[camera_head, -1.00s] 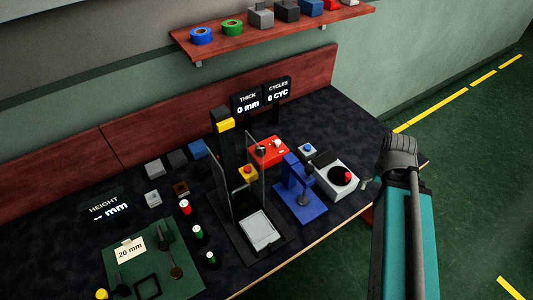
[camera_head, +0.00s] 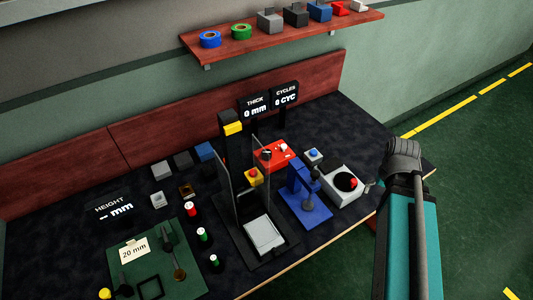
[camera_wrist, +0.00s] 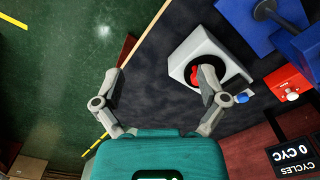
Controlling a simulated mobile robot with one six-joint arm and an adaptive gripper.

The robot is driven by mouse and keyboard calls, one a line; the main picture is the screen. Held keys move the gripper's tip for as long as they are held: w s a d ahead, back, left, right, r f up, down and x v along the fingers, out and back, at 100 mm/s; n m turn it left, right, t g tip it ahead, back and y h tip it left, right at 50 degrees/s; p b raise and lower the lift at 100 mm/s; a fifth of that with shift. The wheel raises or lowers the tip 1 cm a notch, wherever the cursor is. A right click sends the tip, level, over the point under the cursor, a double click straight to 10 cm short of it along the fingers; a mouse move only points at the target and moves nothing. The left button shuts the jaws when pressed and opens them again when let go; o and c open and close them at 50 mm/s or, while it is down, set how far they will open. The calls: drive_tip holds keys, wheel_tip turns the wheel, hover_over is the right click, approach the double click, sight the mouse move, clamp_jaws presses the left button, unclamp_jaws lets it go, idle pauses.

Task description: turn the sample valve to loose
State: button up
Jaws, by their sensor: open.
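A light grey box (camera_head: 339,194) with a black round dial (camera_head: 352,179) and a red knob (camera_head: 353,183) stands at the right end of the bench. A red box (camera_head: 268,155) with a dark knob and a white part on top stands behind. No readable label shows which of these is the sample valve. In the wrist view the grey box (camera_wrist: 192,48) is at upper right, with its red knob (camera_wrist: 194,76) partly hidden by a finger. My gripper (camera_wrist: 158,75) is open and empty, its right finger crossing the dial in the picture. Contact cannot be told.
A blue press-like device (camera_head: 305,198) stands left of the grey box. A small box with a blue button (camera_head: 313,156) is behind it. A tall black stand (camera_head: 262,232) is at mid-bench.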

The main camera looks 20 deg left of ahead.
drive_tip(key=w+a+m, duration=0.1)
drive_tip(key=w+a, duration=0.5)
drive_tip(key=a, duration=0.4)
drive_tip(key=w+a+m, duration=0.1)
drive_tip(key=w+a, duration=0.6)
drive_tip(key=a, duration=0.2)
drive_tip(key=w+a+m, duration=0.3)
drive_tip(key=a, duration=1.9)
drive_tip(key=shift+a+f, duration=0.2)
drive_tip(key=shift+a, duration=0.15)
drive_tip(key=shift+f+b, duration=0.15)
drive_tip(key=shift+b, duration=0.15)
wheel_tip(320, 180, down, 14)
drive_tip(key=b, duration=1.3)
drive_tip(key=shift+r+b, duration=0.25)
drive_tip(key=shift+b, duration=0.05)
